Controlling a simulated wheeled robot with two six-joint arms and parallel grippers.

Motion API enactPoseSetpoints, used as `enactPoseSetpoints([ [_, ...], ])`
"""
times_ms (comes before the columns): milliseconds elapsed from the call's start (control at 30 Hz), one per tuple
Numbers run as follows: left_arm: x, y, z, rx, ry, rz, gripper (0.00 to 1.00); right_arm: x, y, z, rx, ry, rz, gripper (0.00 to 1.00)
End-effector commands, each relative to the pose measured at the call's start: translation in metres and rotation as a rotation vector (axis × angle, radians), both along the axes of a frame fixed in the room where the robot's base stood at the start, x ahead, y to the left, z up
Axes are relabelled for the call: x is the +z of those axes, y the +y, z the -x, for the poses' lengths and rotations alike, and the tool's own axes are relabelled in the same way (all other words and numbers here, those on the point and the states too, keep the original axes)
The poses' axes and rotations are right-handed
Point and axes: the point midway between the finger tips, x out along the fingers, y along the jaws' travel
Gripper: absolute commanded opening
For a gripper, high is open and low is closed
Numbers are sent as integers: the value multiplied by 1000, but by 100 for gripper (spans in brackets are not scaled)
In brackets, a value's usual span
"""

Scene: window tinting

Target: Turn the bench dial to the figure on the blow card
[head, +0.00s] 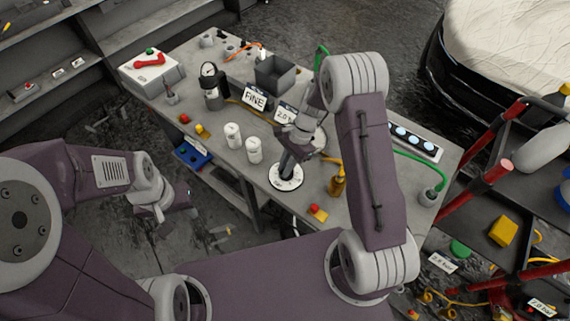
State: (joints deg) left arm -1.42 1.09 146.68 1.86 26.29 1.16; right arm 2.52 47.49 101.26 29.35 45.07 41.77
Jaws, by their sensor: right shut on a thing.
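The bench dial (287,184) is a white round face on the front part of the grey bench. My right gripper (287,164) reaches down over it and is shut on its dark knob, which the fingers mostly hide. I cannot read the dial's marks or its setting. A white card (284,114) behind my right gripper shows "2.0", its right side hidden by my arm; it may be the blow card. A card reading "FINE" (255,99) stands left of it. My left gripper (175,206) hangs off the bench's left side, apart from everything; its jaw opening is unclear.
Two white cylinders (243,143) stand left of the dial. A yellow bottle (337,185) and a red button on a yellow block (317,212) are to its right. A grey open box (275,74) and a gauge (211,83) stand farther back. A red rack (490,172) is at right.

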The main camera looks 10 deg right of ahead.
Motion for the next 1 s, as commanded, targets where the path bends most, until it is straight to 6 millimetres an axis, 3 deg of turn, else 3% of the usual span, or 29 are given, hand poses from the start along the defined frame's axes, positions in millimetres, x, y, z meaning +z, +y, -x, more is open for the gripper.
enactPoseSetpoints([
  [600,17,0,0,0,0,0,36,2,-1,0,579,-3,0,0],
  [1000,20,0,0,0,0,0,36,1,-2,1,858,-4,0,0],
])
